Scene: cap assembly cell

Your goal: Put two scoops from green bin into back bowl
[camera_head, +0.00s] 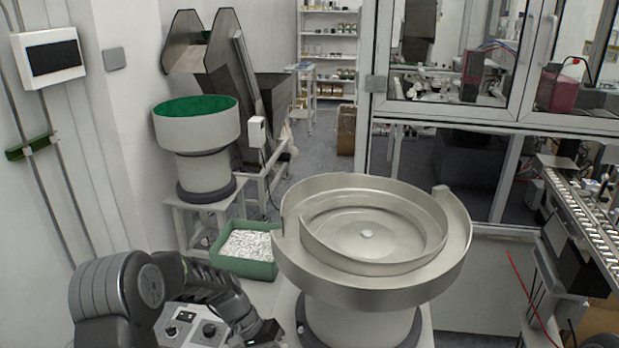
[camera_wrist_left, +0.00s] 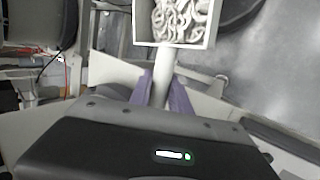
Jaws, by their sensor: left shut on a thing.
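The green bin (camera_head: 233,266) stands on the floor left of centre and holds many small white pieces (camera_head: 246,243). The back bowl (camera_head: 196,135), with a green inside, stands on a pedestal behind it to the left; no pieces can be made out in it. My left gripper (camera_wrist_left: 160,92) is shut on the handle of a white scoop (camera_wrist_left: 174,46) in the left wrist view. The scoop's square box holds pale, curved pieces. In the head view my left arm is low at the left, and its fingertips and the scoop are out of sight. My right gripper is not in view.
A large steel bowl (camera_head: 365,285) stands in front, right of the green bin. A control box (camera_head: 195,330) with knobs is by my left arm. A dark hopper with a sloped conveyor (camera_head: 232,75) rises behind the back bowl. A glazed cabinet and track are at right.

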